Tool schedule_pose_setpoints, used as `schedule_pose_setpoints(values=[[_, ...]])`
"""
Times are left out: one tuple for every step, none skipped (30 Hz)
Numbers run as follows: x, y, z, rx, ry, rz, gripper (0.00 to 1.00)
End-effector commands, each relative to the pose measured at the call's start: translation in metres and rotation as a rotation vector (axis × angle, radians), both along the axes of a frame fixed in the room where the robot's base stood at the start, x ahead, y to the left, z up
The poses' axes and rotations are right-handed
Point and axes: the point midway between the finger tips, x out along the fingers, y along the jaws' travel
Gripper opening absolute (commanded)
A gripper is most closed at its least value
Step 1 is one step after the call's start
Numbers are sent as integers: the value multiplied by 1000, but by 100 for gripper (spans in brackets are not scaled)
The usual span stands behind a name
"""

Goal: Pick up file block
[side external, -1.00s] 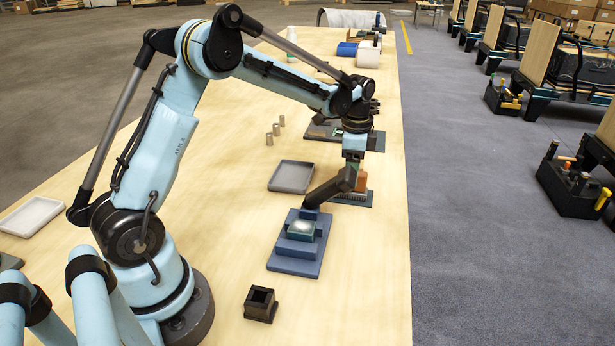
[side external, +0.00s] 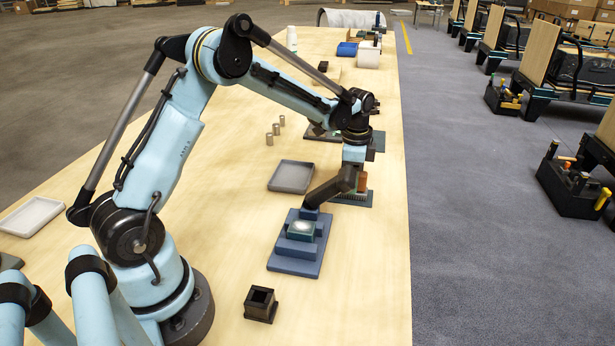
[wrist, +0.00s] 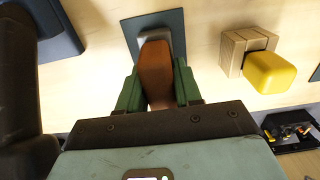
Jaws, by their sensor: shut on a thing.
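The file block, an orange-brown block (wrist: 156,72), is between the two green fingers of my gripper (wrist: 158,92) in the wrist view. My gripper is shut on it. The block's lower end is at a small grey piece on a dark plate (wrist: 174,24); I cannot tell whether it is clear of it. In the side view the block (side external: 362,184) shows as a small orange patch beside the end of my arm, low over the dark plate (side external: 350,203). The fingers are mostly hidden there.
A blue stepped fixture (side external: 284,263) with a pale-topped piece stands just in front. A grey tray (side external: 291,176) lies to the left, and a black open box (side external: 260,304) nearer. A yellow block (wrist: 270,73) sits at a wooden holder (wrist: 233,45) on the right.

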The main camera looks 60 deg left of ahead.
Motion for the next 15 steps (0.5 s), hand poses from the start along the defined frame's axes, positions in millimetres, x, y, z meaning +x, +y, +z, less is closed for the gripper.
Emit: schedule_pose_setpoints(values=[[0, 0, 0, 0, 0, 0, 0], [0, 0, 0, 0, 0, 0, 0], [0, 0, 1, 0, 0, 0, 0], [0, 0, 2, 0, 0, 0, 0], [0, 0, 4, 0, 0, 0, 0], [0, 0, 7, 0, 0, 0, 0], [0, 0, 11, 0, 0, 0, 0], [0, 0, 15, 0, 0, 0, 0], [0, 0, 21, 0, 0, 0, 0], [0, 0, 27, 0, 0, 0, 0], [0, 0, 33, 0, 0, 0, 0], [0, 0, 41, 0, 0, 0, 0], [0, 0, 47, 0, 0, 0, 0], [0, 0, 52, 0, 0, 0, 0], [0, 0, 60, 0, 0, 0, 0]])
